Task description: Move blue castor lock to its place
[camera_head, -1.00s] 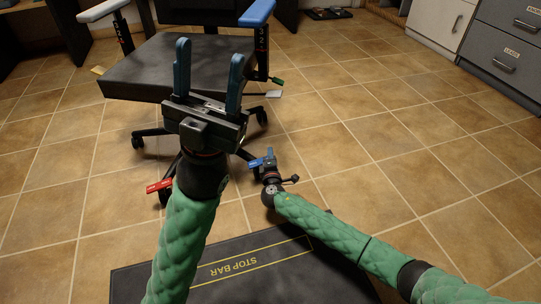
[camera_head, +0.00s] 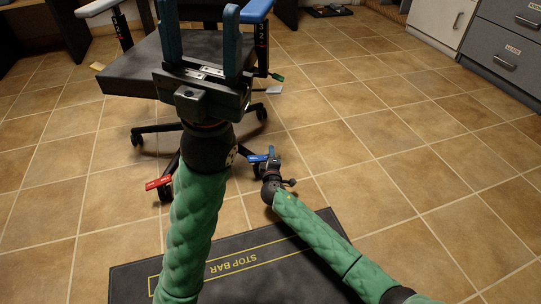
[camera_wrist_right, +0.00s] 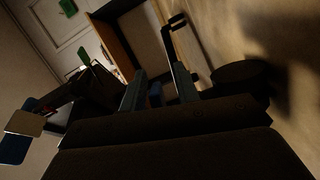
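The blue castor lock (camera_head: 257,158) is a small blue tab at a castor of the office chair, low in the middle of the head view. My right gripper (camera_head: 271,158) is down at that castor, beside the blue tab. In the right wrist view its two fingers (camera_wrist_right: 158,72) stand apart, with a small blue piece (camera_wrist_right: 155,93) between them; no contact is clear. My left gripper (camera_head: 204,20) is raised in front of the chair seat, its fingers wide apart and empty, their tips near the picture's top edge.
The chair seat (camera_head: 130,73) is behind my left gripper. A red castor lock (camera_head: 158,183) is at the left castor. A green lever (camera_head: 277,77) is under the seat's right side. A dark STOP BAR mat (camera_head: 140,278) lies in front. Open tiled floor is on the right.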

